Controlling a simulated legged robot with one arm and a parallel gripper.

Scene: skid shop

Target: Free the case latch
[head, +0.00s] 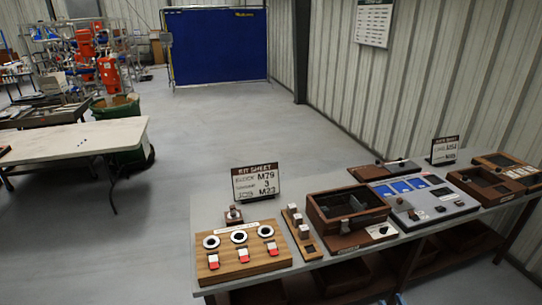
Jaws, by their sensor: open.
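A dark brown wooden case (319,221) stands on the long workbench at the lower right. Its top looks open, and grey and dark shapes show inside. A small plate (378,232) with a pale label and a dark knob lies at its right front. I cannot pick out the latch for certain at this size. My gripper is not in this view, so its place relative to the case does not show.
The workbench (215,210) also holds a wooden board (238,265) with rings and red-white switches, small blocks, a sign (255,182) and a grey panel (440,207). A white table (75,139) stands left. The grey floor (190,135) between is clear.

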